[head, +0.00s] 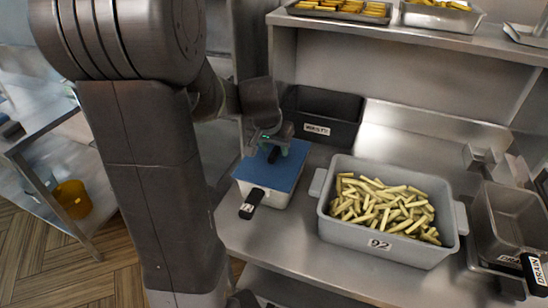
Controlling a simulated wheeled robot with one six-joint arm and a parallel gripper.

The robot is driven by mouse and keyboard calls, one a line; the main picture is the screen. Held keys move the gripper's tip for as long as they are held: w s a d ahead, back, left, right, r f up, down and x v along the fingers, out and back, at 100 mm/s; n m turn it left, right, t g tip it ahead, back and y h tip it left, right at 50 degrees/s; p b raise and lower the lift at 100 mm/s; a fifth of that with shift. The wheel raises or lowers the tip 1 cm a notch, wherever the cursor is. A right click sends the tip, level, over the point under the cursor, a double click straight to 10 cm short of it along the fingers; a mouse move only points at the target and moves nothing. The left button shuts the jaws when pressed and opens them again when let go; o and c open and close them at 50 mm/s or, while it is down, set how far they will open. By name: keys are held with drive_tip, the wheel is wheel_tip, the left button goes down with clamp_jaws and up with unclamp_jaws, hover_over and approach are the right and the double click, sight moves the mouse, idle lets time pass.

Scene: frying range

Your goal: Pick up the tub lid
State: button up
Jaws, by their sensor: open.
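A flat blue lid (283,172) lies on a small pale tub (270,197) on the steel counter, left of centre. A small dark knob (273,155) stands on the lid. My gripper (271,147) is over the back part of the lid, at the knob, with its jaws open. The arm and gripper body hide part of the lid's back edge, and I cannot tell whether the fingers touch the knob. A black handle (252,203) with a white label sticks out at the tub's front.
A large grey tub (343,228) of fries, marked 92, stands to the right. A black waste bin (340,108) stands behind the lid. Steel pans (507,218) are at far right. A shelf with food trays (340,14) overhangs the back.

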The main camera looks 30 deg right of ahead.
drive_tip(key=shift+w+d+f, duration=0.1)
drive_tip(key=shift+f, duration=0.2)
clamp_jaws()
